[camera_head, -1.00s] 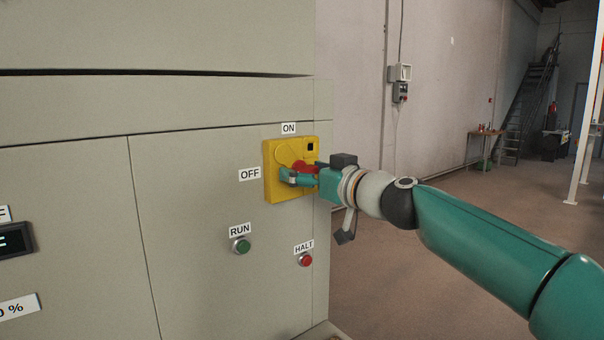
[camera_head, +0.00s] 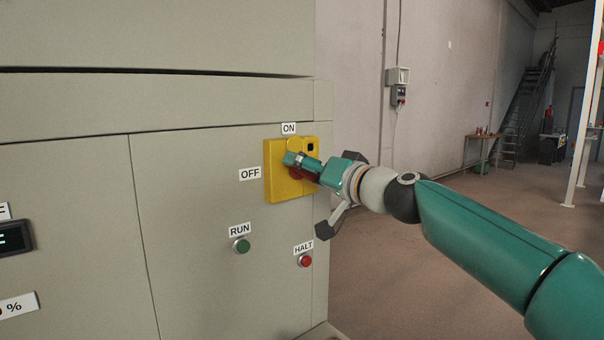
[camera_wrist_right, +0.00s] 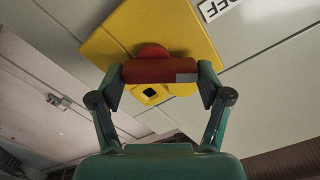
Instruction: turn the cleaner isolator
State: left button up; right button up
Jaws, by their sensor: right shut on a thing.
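The cleaner isolator has a yellow plate (camera_head: 277,184) on the grey cabinet front, with an ON label (camera_head: 289,129) above it and an OFF label (camera_head: 250,174) to its left. Its red handle (camera_head: 296,174) is mostly hidden by my right gripper (camera_head: 300,165) in the head view. In the right wrist view the red handle (camera_wrist_right: 160,71) lies between the two fingers of my right gripper (camera_wrist_right: 160,80), which touch its two ends. The yellow plate (camera_wrist_right: 115,38) is behind it, tilted in that view. The gripper is shut on the handle. My left gripper is not in view.
Below the isolator are a green RUN button (camera_head: 241,246) and a red HALT button (camera_head: 305,261) on the cabinet. A dark display (camera_head: 14,237) is at the left edge. The floor (camera_head: 420,280) right of the cabinet is open.

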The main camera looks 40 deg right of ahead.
jog(key=shift+w+d+f+m+p, duration=0.1)
jog(key=shift+d+m, duration=0.05)
jog(key=shift+m, duration=1.7)
jog(key=shift+s+d+f+m+p, duration=0.1)
jog(key=shift+m, duration=1.7)
jog(key=shift+w+d+f+m+p, duration=0.1)
jog(key=shift+d+m, duration=0.05)
jog(key=shift+m, duration=1.7)
jog(key=o, duration=1.1)
jog(key=shift+r, duration=0.15)
jog(key=s, duration=0.8)
jog(key=s+d, duration=0.1)
jog(key=s, duration=0.3)
